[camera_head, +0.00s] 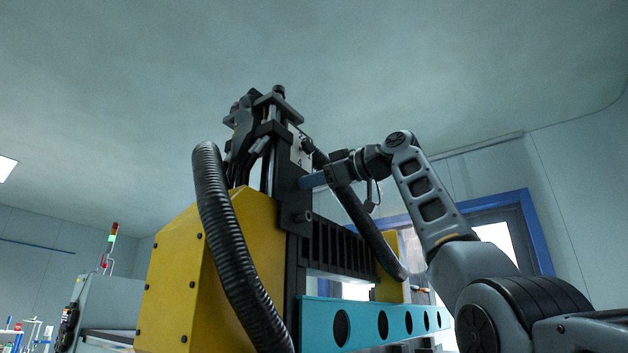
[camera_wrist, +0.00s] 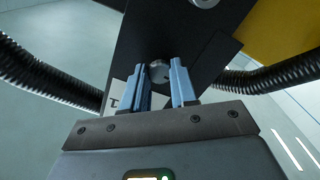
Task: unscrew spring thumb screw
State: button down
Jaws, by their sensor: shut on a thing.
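The spring thumb screw (camera_wrist: 158,72) is a small round silver knob on the black panel (camera_wrist: 185,38) in the wrist view. My gripper (camera_wrist: 163,80) has its two blue fingers on either side of the knob and is shut on it. In the head view my gripper (camera_head: 308,182) reaches from the right to the upright black part of the machine. The screw itself cannot be made out there.
A second silver knob (camera_wrist: 205,3) shows at the wrist view's top edge. A thick black corrugated hose (camera_head: 232,250) hangs in front of the yellow housing (camera_head: 180,275). Another black hose (camera_head: 365,225) runs below my wrist. A teal beam (camera_head: 365,322) with round holes lies lower down.

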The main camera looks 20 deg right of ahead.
jog(key=shift+w+f+n, duration=0.1)
jog(key=shift+f+n, duration=0.05)
jog(key=shift+n, duration=0.7)
jog(key=shift+f+n, duration=0.1)
jog(key=shift+n, duration=0.75)
jog(key=c, duration=0.9)
grip_release()
jog(key=shift+r, duration=0.15)
jog(key=shift+b+v, duration=1.35)
jog(key=shift+v, duration=2.6)
